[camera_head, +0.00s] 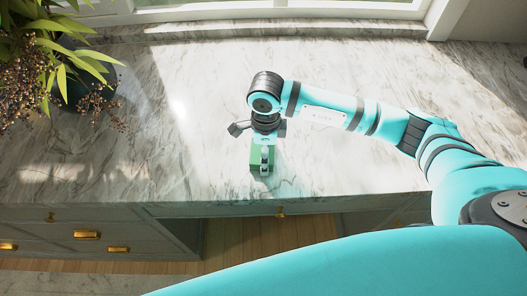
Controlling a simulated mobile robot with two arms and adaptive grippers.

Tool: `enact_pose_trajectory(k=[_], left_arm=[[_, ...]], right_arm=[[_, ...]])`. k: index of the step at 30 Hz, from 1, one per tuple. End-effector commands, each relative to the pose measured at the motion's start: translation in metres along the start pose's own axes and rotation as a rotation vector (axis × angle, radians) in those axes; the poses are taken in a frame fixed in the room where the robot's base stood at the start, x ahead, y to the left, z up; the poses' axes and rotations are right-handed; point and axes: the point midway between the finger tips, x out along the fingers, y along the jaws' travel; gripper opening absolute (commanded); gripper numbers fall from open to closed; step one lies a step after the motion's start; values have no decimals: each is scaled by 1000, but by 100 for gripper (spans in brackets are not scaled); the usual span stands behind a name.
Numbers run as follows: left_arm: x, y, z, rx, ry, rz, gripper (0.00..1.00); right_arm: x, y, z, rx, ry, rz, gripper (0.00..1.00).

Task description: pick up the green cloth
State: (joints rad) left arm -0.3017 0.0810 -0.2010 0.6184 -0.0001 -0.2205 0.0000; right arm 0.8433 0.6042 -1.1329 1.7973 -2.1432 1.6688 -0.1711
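A small green thing (256,160), which I take to be the green cloth, lies on the marble counter near its front edge. It looks like a small folded block, and its upper part is partly hidden. My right gripper (261,130) is over it, with its dark fingers spread to the left and right, so it looks open. A small grey and teal part overlaps the green thing in this view. I cannot tell whether the gripper touches it. My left gripper is not in view.
The marble counter (130,165) is mostly clear. A leafy plant with berries in a dark pot (88,85) stands at the back left. Drawers with brass handles (87,235) are below the front edge. A window is behind.

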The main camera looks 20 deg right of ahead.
Motion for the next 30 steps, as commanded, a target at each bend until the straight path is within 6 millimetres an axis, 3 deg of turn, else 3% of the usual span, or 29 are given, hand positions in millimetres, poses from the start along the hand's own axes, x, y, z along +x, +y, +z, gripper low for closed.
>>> enact_pose_trajectory(k=[7,12,24,30], left_arm=[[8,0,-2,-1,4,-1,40],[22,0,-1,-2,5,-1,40],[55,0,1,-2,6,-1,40],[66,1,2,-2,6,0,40]], right_arm=[[-10,-1,1,-1,-3,-2,59],[-32,-2,1,-1,-4,-6,59],[-40,92,37,-9,-3,-1,58],[-46,130,51,-5,-2,-1,58]])
